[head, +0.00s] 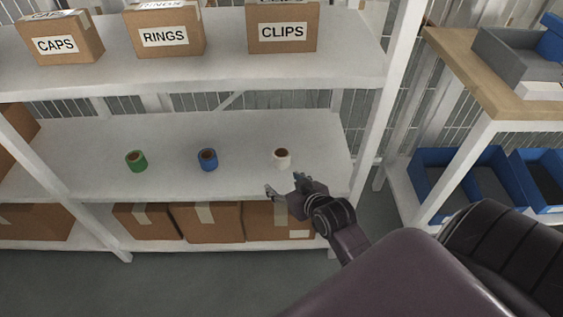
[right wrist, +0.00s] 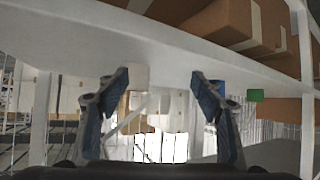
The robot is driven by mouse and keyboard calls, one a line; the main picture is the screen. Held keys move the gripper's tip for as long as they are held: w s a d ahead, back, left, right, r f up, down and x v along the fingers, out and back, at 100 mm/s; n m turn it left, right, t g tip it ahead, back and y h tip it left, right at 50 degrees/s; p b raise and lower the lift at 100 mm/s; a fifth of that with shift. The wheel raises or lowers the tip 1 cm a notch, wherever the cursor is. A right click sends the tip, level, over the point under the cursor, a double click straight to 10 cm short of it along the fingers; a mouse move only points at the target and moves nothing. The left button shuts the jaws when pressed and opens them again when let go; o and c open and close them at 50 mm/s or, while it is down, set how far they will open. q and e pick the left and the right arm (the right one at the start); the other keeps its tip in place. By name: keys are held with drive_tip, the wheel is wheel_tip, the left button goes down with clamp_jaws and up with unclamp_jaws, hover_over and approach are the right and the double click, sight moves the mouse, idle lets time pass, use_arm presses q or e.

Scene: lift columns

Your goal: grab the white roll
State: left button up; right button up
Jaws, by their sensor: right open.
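The white roll (head: 282,158) stands upright on the middle shelf (head: 80,185), right of a blue roll (head: 208,160) and a green roll (head: 136,161). My right gripper (head: 285,185) is open and empty, at the shelf's front edge, just short of the white roll. In the right wrist view, which looks upside down, the white roll (right wrist: 137,76) shows between the spread fingers (right wrist: 160,95), beyond them and nearer the left one. The blue roll (right wrist: 217,87) and green roll (right wrist: 256,95) show to the right. My left gripper is out of view.
Boxes labelled CAPS (head: 55,44), RINGS (head: 164,37) and CLIPS (head: 283,32) stand on the upper shelf. Brown boxes (head: 207,222) sit below the middle shelf. A white post (head: 393,75) rises right of the rolls. A wooden-topped table with blue bins (head: 445,158) is at right.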

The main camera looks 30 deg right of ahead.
sight(279, 151)
drive_tip(key=shift+m+t+h, duration=0.5)
drive_tip(key=shift+m+t, duration=0.1)
drive_tip(key=shift+t, duration=0.1)
drive_tip(key=w+d, duration=0.1)
drive_tip(key=w+d+r, duration=0.1)
drive_tip(key=w+d, duration=0.1)
drive_tip(key=d, duration=0.1)
drive_tip(key=shift+w+r, duration=0.1)
drive_tip(key=shift+r, duration=0.25)
drive_tip(key=shift+w+d, duration=0.2)
drive_tip(key=shift+w, duration=0.1)
drive_tip(key=shift+b+x, duration=0.5)
drive_tip(key=shift+x, duration=0.95)
drive_tip(key=x, duration=0.2)
drive_tip(key=b+x, duration=0.1)
drive_tip(key=x, duration=0.1)
drive_tip(key=shift+d+r, duration=0.2)
drive_tip(key=shift+r, duration=0.15)
drive_tip(key=shift+w, duration=0.35)
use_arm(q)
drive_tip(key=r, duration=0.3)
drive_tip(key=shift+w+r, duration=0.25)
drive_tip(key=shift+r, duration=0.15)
use_arm(e)
drive_tip(key=shift+c, duration=0.4)
drive_tip(key=c, duration=1.2)
